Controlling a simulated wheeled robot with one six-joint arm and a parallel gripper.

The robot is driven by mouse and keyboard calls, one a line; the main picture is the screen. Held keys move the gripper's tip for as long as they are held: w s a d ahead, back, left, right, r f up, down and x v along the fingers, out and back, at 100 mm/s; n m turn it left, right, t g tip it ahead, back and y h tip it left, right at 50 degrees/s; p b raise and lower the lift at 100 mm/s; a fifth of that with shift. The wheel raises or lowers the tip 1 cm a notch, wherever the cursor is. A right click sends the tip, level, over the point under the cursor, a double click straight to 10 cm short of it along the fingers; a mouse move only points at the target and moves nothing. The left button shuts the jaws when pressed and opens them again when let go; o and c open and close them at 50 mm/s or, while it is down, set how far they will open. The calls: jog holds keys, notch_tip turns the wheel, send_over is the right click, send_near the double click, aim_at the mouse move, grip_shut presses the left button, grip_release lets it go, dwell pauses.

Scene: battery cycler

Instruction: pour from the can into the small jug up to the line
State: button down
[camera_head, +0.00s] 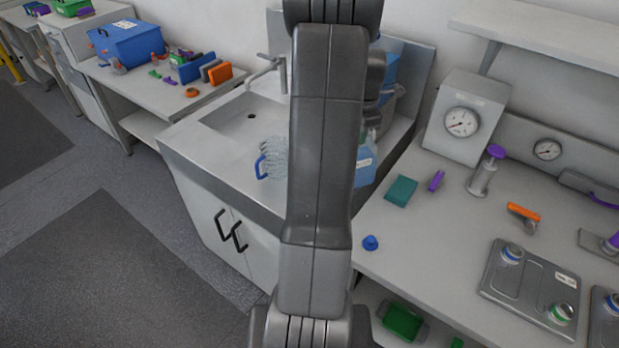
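A clear ribbed jug (273,160) with a blue handle stands on the sink unit's top, just left of my arm, which hides its right side. A blue container with a white label (364,171), possibly the can, shows just right of my arm. Its left part is hidden. My upper arm link runs up the middle of the view. Darker wrist parts of mine show on its right, above the blue container. The fingers are hidden, so their hold cannot be seen. The fill line and liquid level cannot be made out.
A sink basin (247,118) with a tap (268,72) lies left of my arm. The right bench holds a gauge box (465,124), a purple-topped pump (485,172), a teal block (401,190) and a metal tray (530,291). A blue crate (128,43) stands far left.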

jog(key=shift+s+a+r+h, duration=0.15)
jog(key=shift+a+h, duration=0.2)
jog(key=shift+a, duration=0.1)
jog(key=shift+s+a+r+h, duration=0.1)
jog(key=shift+a+r+h, duration=0.05)
jog(key=shift+a+h, duration=0.25)
jog(key=shift+s+a+t+h, duration=0.2)
jog(key=shift+a+t+h, duration=0.05)
jog(key=shift+a+h, duration=0.3)
jog(key=shift+s+a+t+h, duration=0.15)
jog(key=shift+a+t+h, duration=0.1)
jog(key=shift+a+h, duration=0.2)
jog(key=a+h, duration=0.1)
jog(key=s+a+f+t+h, duration=0.1)
jog(key=a, duration=0.1)
jog(key=a+h, duration=0.1)
jog(key=shift+s+a+f+h, duration=0.2)
jog(key=shift+a+f+h, duration=0.05)
jog(key=shift+f+h, duration=0.15)
jog(key=shift+s+a+f+n+t+h, duration=0.1)
jog(key=shift+a+f+n+t+h, duration=0.2)
jog(key=shift+t+h, duration=0.1)
jog(key=shift+s+a+f+t+h+b, duration=0.15)
jog(key=shift+f+h+b, duration=0.25)
jog(key=shift+b, duration=0.3)
jog(key=shift+a+f+t+h+b, duration=0.15)
jog(key=shift+f+h+b, duration=0.2)
jog(key=shift+b, duration=0.3)
